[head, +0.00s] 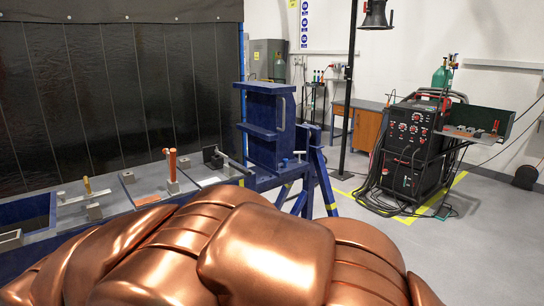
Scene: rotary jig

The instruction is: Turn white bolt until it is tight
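I cannot make out a white bolt in the head view. The blue jig (273,135), an upright steel frame with plates and a slot-like handle on its right side, stands behind the bench on blue trestle legs (318,172). My gripper is not in view. A large copper-coloured shape close to the camera blocks the lower middle of the picture and the near part of the bench.
A welding machine (410,145) with trailing cables stands right. Grey floor is clear at right.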

